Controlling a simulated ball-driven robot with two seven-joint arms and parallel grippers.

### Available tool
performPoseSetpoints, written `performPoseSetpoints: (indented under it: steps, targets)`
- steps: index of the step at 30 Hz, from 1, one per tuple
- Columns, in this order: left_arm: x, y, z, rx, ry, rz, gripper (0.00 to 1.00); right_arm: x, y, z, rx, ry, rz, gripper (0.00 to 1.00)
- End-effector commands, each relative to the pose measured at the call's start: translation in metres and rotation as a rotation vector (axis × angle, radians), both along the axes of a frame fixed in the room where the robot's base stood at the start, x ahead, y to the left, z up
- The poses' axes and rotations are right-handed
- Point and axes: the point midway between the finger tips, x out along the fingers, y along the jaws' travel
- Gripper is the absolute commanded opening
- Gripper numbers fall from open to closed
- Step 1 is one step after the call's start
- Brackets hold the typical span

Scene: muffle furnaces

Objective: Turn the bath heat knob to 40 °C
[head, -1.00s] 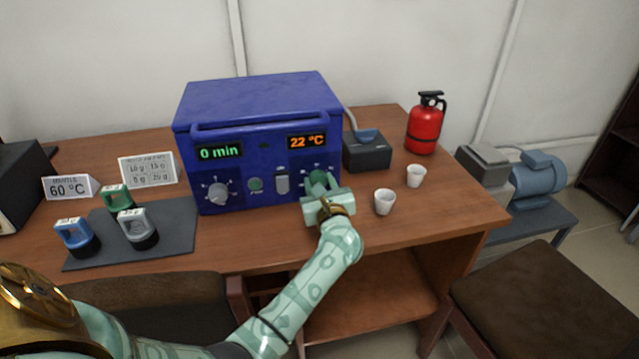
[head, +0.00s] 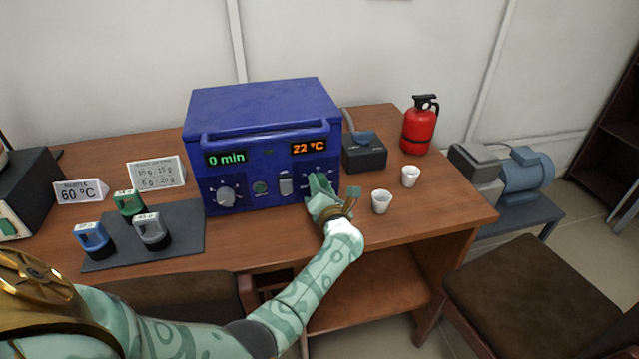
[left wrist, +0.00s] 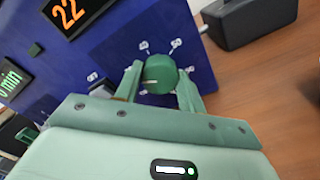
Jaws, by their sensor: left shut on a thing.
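The blue furnace-like unit (head: 262,137) stands on the wooden table. Its orange display (head: 309,147) reads 22 °C, and its green display (head: 226,158) reads 0 min. My left gripper (head: 319,186) is at the lower right of its front panel. In the left wrist view, my left gripper (left wrist: 160,80) is shut around the round green knob (left wrist: 160,72), one finger on each side. The knob has a pale pointer line. In the head view the gripper mostly hides the knob. My right gripper is out of view.
A grey knob (head: 226,197) and a switch (head: 286,184) are left of my gripper. White cups (head: 381,202) stand close on the right, before a dark box (head: 364,155) and red extinguisher (head: 420,126).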

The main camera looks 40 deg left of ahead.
Motion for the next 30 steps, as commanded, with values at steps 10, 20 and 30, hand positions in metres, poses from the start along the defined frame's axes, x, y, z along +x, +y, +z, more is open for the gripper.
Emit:
performPoseSetpoints:
  steps: [10, 20, 30]
  targets:
    - [0.001, -0.001, 0.003, 0.213, 0.248, -0.003, 0.16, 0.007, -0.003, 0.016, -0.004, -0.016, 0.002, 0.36]
    - [0.002, -0.002, 0.002, 0.417, 0.486, -0.004, 0.16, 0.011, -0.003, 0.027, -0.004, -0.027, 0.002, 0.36]
    - [0.002, -0.002, 0.000, 0.604, 0.703, -0.005, 0.16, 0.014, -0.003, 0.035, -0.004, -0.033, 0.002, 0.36]
